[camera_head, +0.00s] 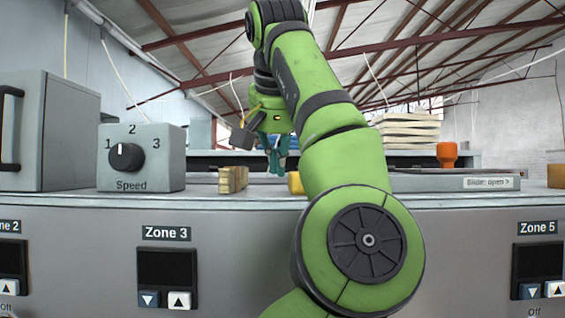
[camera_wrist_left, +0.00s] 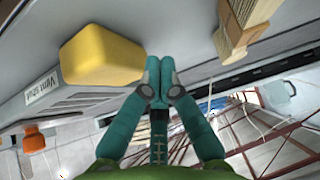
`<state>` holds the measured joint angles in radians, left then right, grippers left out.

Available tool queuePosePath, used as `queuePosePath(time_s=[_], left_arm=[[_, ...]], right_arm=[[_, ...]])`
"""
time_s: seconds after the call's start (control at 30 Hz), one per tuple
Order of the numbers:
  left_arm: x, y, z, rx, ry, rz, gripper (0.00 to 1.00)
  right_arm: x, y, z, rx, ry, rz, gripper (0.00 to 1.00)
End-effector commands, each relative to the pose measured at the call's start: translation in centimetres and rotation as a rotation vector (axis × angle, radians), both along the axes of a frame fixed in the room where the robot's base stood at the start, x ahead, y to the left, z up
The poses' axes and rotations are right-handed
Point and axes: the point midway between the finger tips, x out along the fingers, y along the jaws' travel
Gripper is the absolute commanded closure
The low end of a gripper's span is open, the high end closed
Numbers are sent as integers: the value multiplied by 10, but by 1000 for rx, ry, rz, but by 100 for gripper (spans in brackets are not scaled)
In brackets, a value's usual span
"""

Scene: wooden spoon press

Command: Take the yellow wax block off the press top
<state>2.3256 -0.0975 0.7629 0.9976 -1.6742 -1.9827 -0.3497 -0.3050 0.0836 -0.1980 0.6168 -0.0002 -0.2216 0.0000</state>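The yellow wax block (camera_head: 295,183) sits on the press top (camera_head: 270,202) in the head view, partly hidden behind my green left arm. It shows whole in the left wrist view (camera_wrist_left: 102,55), a rounded yellow block on the grey surface. My left gripper (camera_head: 277,162) hangs above the press top, just left of and behind the block in the head view. In the left wrist view its teal fingertips (camera_wrist_left: 158,80) are together, with nothing seen between them, beside the block and apart from it. My right gripper is in neither view.
A small wooden piece (camera_head: 233,179) stands left of the block and also shows in the left wrist view (camera_wrist_left: 238,28). A Speed dial box (camera_head: 150,170) is farther left. An orange knob (camera_head: 447,153) and a stack of pale boards (camera_head: 408,130) are to the right.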

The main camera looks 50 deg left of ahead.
Motion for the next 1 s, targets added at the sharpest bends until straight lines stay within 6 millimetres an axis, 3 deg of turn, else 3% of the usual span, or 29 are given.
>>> queuePosePath(time_s=[0.23,0.67,1.0], left_arm=[[0,0,0,-1,1,0,100],[0,0,0,0,0,0,100],[0,0,0,-1,1,0,100]], right_arm=[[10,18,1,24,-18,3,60],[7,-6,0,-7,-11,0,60],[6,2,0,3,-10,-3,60]])
